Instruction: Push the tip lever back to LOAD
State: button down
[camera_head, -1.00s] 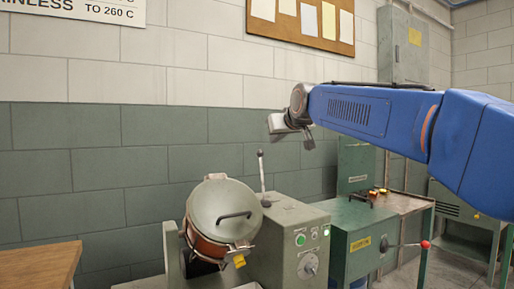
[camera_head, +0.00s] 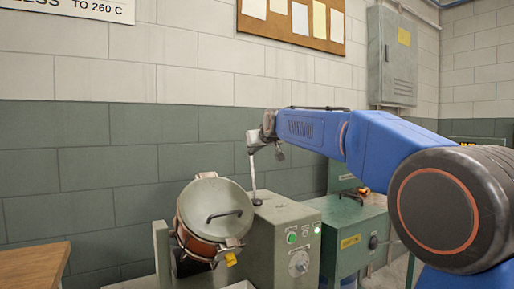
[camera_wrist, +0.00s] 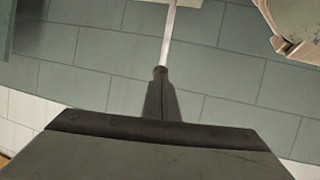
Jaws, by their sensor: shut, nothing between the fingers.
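The tip lever (camera_head: 253,180) is a thin pale rod rising nearly upright from the grey-green control box beside the drum. Its top end is hidden at my gripper (camera_head: 256,142), which is at the height of the lever's top. In the wrist view, my gripper's dark fingers (camera_wrist: 161,75) are together and empty, and the lever's rod (camera_wrist: 169,35) runs up the picture just beyond their tips. I cannot tell whether they touch. No LOAD mark is readable.
A tilted drum with a round, handled lid (camera_head: 215,210) stands left of the lever. The control box (camera_head: 287,232) has a lit green button and a knob. A green cabinet (camera_head: 350,225) stands to the right. A wooden table (camera_head: 35,265) is at lower left. The wall is behind.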

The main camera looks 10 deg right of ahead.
jog(key=shift+w, duration=0.15)
jog(key=shift+w+a+f+g, duration=0.1)
jog(key=shift+w+a+g, duration=0.2)
jog(key=shift+w, duration=0.4)
jog(key=shift+w+a+r+g, duration=0.15)
jog(key=shift+w+g, duration=0.2)
jog(key=shift+w, duration=0.3)
jog(key=shift+w+a+f+g, duration=0.15)
jog(key=shift+w+a+g, duration=0.15)
jog(key=shift+w, duration=0.4)
jog(key=shift+w+a+f+g+h, duration=0.1)
jog(key=shift+w+a+f, duration=0.05)
jog(key=shift+w, duration=0.35)
jog(key=shift+w+a+f+g+h, duration=0.1)
jog(key=shift+w+a+g, duration=0.05)
jog(key=shift+w, duration=0.4)
jog(key=shift+w+a+f+g+h, duration=0.1)
jog(key=shift+w+a+f, duration=0.05)
jog(key=shift+w, duration=0.35)
